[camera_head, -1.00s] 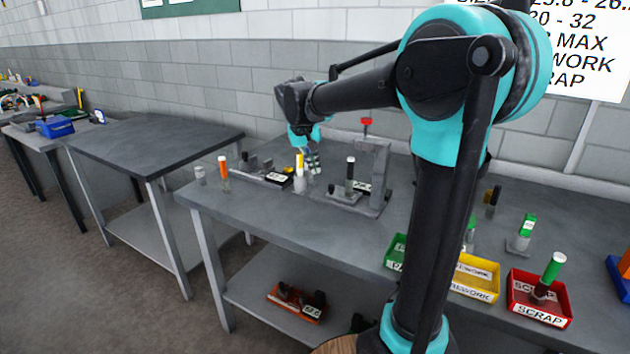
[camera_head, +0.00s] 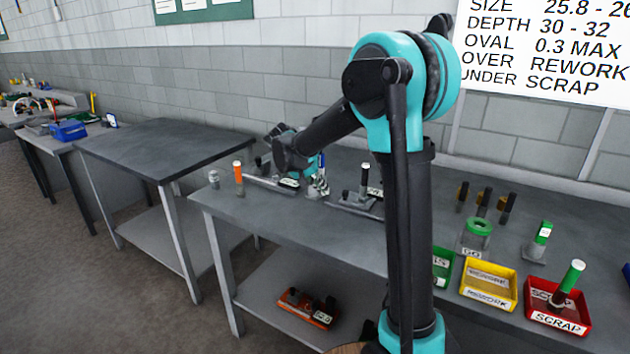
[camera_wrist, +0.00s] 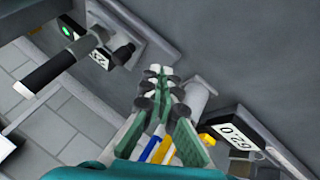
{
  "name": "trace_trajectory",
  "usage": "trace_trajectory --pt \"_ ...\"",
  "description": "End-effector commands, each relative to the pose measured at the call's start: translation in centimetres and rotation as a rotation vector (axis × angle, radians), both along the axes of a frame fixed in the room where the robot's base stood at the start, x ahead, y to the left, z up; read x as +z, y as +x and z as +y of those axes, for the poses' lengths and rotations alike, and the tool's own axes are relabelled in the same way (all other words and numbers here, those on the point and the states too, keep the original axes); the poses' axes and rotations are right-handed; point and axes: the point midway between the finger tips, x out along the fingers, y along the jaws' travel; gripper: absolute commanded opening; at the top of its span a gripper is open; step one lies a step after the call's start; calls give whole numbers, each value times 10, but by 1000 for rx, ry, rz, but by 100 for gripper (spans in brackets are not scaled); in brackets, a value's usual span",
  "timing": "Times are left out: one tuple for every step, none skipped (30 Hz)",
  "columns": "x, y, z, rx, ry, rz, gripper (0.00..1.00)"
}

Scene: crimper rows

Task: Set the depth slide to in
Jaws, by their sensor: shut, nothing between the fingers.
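My gripper (camera_head: 318,184) is low over the left part of the workbench, beside a small pale fixture. In the wrist view its green fingers (camera_wrist: 162,82) are together, with nothing visible between them. Blue and yellow parts and a grey cylinder (camera_wrist: 198,95) lie just behind or below the fingers; I cannot tell whether they touch. A gauge with a black-handled rod (camera_head: 364,178) stands to the right, and its rod (camera_wrist: 48,74) also shows in the wrist view. A measuring slide with a display reading 62.0 (camera_wrist: 236,133) lies on the other side. I cannot tell which part is the depth slide.
Yellow (camera_head: 488,301) and red (camera_head: 556,318) bins line the right front. A bare dark table (camera_head: 150,145) stands to the left.

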Motion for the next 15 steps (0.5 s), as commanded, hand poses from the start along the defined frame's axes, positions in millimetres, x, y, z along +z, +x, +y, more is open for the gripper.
trace_trajectory --pt "0 -2 -10 -4 0 -1 0" --pt "0 -3 -15 -4 1 0 0" --pt "0 -4 -20 -2 0 0 0" --pt "0 -4 -23 -2 1 0 0" --pt "0 -5 -27 -2 1 0 0" --pt "0 -5 -30 -2 1 0 0" --pt "0 -6 -32 -2 1 0 0" --pt "0 -6 -34 -2 1 0 0" --pt "0 -7 -36 -1 1 0 0" --pt "0 -7 -37 -1 1 0 0" --pt "0 -7 -38 0 0 1 0" --pt "0 -7 -38 0 0 1 0" --pt "0 -7 -39 0 0 1 0" --pt "0 -7 -39 0 0 0 0" --pt "0 -7 -39 0 1 0 0"
